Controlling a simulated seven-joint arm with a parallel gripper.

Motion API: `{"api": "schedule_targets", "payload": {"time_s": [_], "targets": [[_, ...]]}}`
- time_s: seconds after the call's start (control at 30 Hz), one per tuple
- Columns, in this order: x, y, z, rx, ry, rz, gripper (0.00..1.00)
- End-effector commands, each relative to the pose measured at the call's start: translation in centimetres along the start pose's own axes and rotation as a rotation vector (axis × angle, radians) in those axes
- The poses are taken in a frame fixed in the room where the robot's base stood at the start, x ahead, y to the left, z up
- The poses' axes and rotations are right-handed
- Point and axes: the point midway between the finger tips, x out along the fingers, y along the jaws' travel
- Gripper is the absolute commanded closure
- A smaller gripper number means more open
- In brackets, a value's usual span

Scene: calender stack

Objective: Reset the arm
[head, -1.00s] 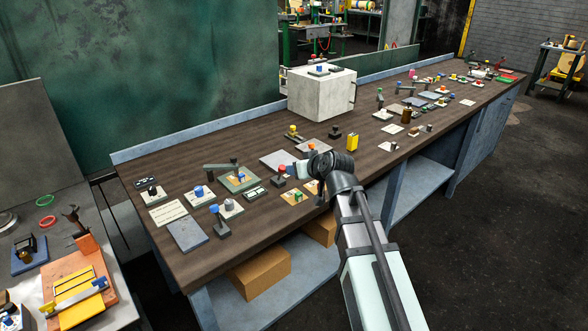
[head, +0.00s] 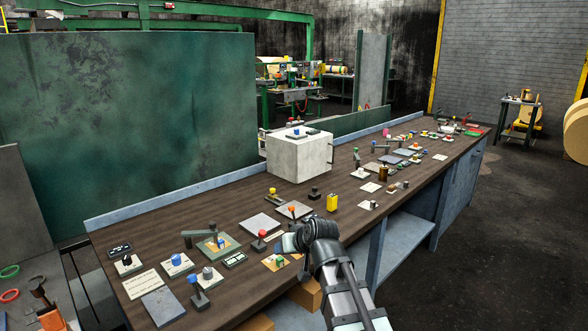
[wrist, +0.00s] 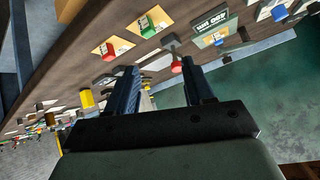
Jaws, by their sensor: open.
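My gripper (head: 291,243) is at the front of the long brown workbench (head: 160,245), above or close to its top. It is empty. In the wrist view the two dark fingers of my gripper (wrist: 158,68) stand apart, with bench top and green wall beyond them. A red-knobbed lever (head: 260,241) stands just left of my gripper in the head view. It also shows near the right finger in the wrist view (wrist: 176,66). A green button on a tan plate (head: 279,262) lies just in front of it. My arm hides part of the bench edge.
An orange-knobbed lever (head: 292,211) stands behind my gripper, with a yellow block (head: 332,202) to its right. A pale box (head: 300,157) stands farther back. Several buttons and levers fill the left end. A green wall (head: 130,120) rises behind the bench. Open floor (head: 470,265) lies right.

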Motion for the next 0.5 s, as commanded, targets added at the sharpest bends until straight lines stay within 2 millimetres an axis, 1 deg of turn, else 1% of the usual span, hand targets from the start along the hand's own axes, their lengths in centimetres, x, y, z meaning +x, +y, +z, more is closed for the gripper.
{"api": "schedule_targets", "payload": {"time_s": [0.03, 0.27, 0.37, 0.5], "targets": [[0.1, 0.6, 1.9, 0.018, -0.048, 0.025, 0.48], [2.7, 2.4, 7.6, 0.058, -0.182, 0.078, 0.48], [3.8, 3.3, 10.3, 0.073, -0.239, 0.101, 0.48], [5.4, 4.8, 14.9, 0.096, -0.330, 0.134, 0.48]]}}
